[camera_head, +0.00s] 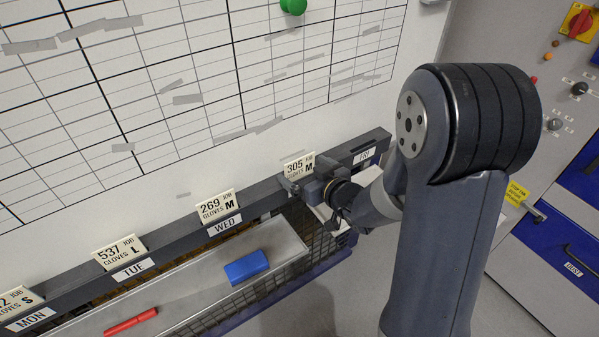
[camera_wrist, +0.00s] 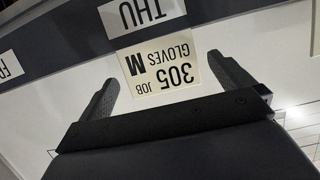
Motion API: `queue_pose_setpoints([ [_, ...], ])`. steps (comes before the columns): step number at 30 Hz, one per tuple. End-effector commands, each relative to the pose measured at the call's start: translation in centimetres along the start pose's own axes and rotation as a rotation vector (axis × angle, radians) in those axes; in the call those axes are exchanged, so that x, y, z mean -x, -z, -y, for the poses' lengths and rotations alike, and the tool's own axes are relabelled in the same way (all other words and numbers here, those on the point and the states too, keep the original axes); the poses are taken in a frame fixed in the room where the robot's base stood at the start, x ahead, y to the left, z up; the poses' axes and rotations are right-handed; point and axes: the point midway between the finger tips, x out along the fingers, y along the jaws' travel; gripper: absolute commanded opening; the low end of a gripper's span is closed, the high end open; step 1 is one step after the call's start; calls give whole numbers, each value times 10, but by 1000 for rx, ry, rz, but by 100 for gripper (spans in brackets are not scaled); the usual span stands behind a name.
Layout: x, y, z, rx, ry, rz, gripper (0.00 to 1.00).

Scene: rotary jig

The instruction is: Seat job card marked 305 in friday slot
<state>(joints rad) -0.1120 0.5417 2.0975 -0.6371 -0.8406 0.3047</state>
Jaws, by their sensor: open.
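The cream job card marked 305 GLOVES M (camera_head: 299,165) stands at the rail, and it also shows upside down in the wrist view (camera_wrist: 158,72), beside the THU label (camera_wrist: 143,12). My gripper (camera_head: 313,186) is at this card. In the wrist view my gripper (camera_wrist: 162,70) has its two fingers apart, one on each side of the card, with gaps showing. The friday slot's FRI label (camera_head: 364,156) is at the rail's right end, with no card seen above it. The THU label is hidden in the head view.
The dark rail (camera_head: 175,232) also bears card 269 (camera_head: 216,206) at WED, card 537 (camera_head: 119,252) at TUE and a card (camera_head: 17,302) at MON. A tray (camera_head: 190,300) below holds a blue block (camera_head: 246,267) and a red marker (camera_head: 131,321). The gridded whiteboard (camera_head: 160,160) rises behind.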

Motion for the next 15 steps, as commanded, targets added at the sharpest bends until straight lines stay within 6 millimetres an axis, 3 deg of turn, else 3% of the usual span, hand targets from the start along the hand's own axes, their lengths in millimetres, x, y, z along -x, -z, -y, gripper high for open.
queue_pose_setpoints([
  [6, -16, 1, 0, 0, 0, 0, 100],
  [13, -17, 0, 0, 0, 0, -1, 100],
  [15, -17, 0, 0, 0, 0, -1, 95],
])
